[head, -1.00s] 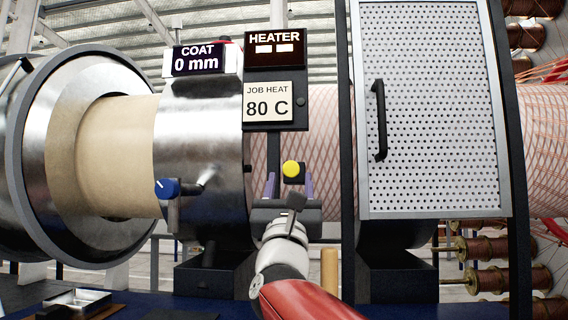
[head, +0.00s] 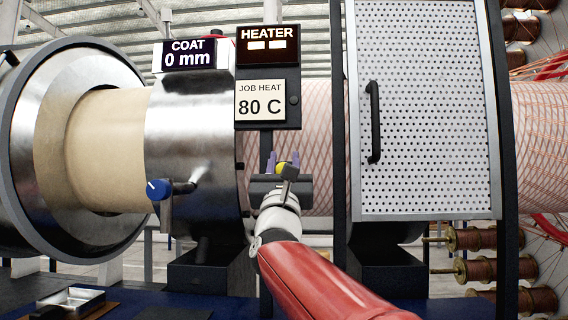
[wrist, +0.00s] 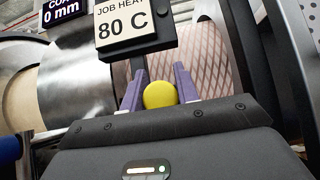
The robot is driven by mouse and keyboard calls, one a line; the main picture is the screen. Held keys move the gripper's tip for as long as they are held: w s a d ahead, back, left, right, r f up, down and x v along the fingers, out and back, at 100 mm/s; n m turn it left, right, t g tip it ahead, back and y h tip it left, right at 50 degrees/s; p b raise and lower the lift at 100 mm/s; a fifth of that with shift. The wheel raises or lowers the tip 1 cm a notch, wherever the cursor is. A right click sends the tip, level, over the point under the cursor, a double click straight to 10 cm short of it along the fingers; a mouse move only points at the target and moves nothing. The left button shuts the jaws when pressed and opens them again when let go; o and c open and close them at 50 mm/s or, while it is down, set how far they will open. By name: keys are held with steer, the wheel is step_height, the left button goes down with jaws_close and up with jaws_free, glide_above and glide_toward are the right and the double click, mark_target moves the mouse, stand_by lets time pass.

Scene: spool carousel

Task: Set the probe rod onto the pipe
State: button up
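The pipe (head: 318,125) is the large horizontal tube wrapped in pale pink crosshatched strands, running behind the heater sign post; it also shows in the wrist view (wrist: 212,68). My gripper (head: 283,162) is in front of it, below the signs. Its purple fingers fit closely on both sides of a round yellow knob (wrist: 160,95), and look shut on it. The knob also shows in the head view (head: 282,168). No rod shaft shows; I cannot tell whether the knob is the probe rod's end. What lies behind the knob is hidden.
The heater sign (head: 268,46) and job heat 80 C card (head: 261,101) hang just above my gripper. A metal collar (head: 190,120) with a blue knob (head: 158,189) is at left. A perforated door (head: 427,110) stands at right. A metal tray (head: 72,301) lies at lower left.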

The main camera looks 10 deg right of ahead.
jaws_close()
steer(key=w, duration=0.1)
steer(key=w+d+b, duration=0.1)
steer(key=shift+w, duration=0.4)
steer(key=o, duration=0.6)
jaws_free()
steer(key=shift+b+v, duration=2.15)
steer(key=shift+v, duration=1.8)
